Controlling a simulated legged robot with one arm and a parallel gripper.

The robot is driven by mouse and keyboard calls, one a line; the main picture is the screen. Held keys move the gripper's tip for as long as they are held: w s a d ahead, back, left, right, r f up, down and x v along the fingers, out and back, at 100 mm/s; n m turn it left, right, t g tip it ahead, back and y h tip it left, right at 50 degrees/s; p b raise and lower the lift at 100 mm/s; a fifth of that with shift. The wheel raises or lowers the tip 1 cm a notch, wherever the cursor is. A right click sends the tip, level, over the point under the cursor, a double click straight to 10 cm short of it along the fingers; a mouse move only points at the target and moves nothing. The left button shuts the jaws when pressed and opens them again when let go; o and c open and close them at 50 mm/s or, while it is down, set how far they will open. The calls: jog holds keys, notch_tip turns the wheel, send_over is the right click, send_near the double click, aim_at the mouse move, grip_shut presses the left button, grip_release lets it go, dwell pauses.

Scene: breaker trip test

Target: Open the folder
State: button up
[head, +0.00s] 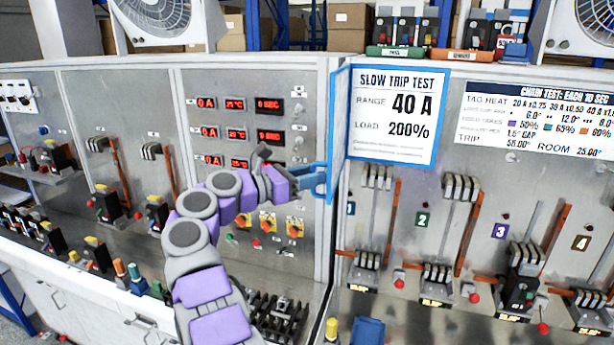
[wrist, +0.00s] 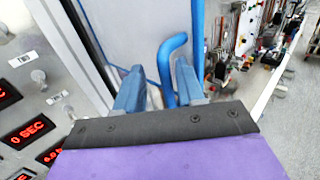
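The folder (head: 341,110) is a thin blue-edged leaf at the left side of the white SLOW TRIP TEST sheet (head: 392,115). In the head view it is seen nearly edge-on, standing out from the sheet. In the wrist view a pale panel with a blue edge bar (wrist: 198,40) and a bent blue handle (wrist: 172,55) show. My gripper (head: 314,180) is at the leaf's lower left edge. In the wrist view my gripper (wrist: 157,85) has its two blue fingers apart, with the handle between them, close to the right finger. A gap shows on the left.
Left of the leaf is a grey panel with red displays (head: 238,133) and knobs (head: 267,222). Right is a panel with numbered breakers and levers (head: 460,190). A white chart (head: 540,122) hangs at the right. A bench with parts lies below my arm.

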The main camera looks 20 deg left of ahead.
jog(key=shift+s+a, duration=0.15)
jog(key=shift+a, duration=0.05)
jog(key=p+v, duration=0.8)
jog(key=v, duration=0.9)
jog(key=shift+a, duration=0.3)
